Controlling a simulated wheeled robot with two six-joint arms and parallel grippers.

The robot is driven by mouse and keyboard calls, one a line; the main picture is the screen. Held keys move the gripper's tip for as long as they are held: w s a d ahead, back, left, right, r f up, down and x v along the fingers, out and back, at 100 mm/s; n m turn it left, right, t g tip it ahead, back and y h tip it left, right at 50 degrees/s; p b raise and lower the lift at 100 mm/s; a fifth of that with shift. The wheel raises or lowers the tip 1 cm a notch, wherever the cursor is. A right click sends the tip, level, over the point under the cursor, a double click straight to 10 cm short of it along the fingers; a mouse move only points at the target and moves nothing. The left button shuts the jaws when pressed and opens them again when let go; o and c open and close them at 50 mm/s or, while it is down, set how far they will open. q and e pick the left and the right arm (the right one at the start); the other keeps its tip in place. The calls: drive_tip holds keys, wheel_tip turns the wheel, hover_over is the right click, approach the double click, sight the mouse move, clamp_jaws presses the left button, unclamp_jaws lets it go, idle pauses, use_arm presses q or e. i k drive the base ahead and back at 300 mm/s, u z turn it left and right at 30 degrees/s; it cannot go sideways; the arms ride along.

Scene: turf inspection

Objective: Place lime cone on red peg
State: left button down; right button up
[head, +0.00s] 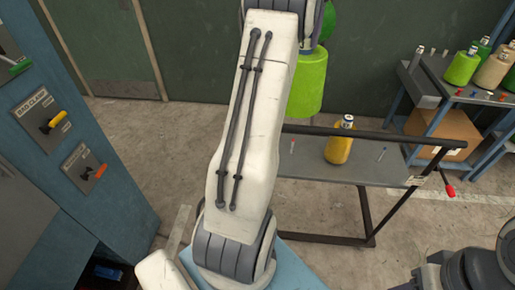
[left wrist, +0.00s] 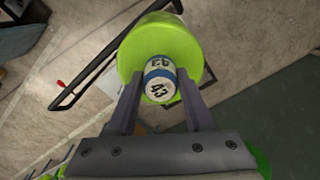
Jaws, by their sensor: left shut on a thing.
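The lime cone (head: 308,85) hangs in the air beside my left arm in the head view, partly hidden by it. In the left wrist view the same lime cone (left wrist: 160,38) sits between the fingers of my left gripper (left wrist: 160,97), which is shut on its tube end, labelled 43. A thin peg (head: 292,146) stands on the cart below the cone, apart from it; it looks reddish, but is too small to be sure. Small red pegs (head: 459,91) also show on the rack at right. My right gripper is not in view.
The cart (head: 315,166) has a dark rail, a yellow cone (head: 338,148) and another thin peg (head: 382,153). The rack (head: 440,85) at right holds green and beige cones. A blue cabinet (head: 70,120) with switches stands at left. Concrete floor lies between.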

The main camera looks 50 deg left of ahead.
sight(292, 152)
drive_tip(key=u, duration=0.35)
drive_tip(key=i, duration=1)
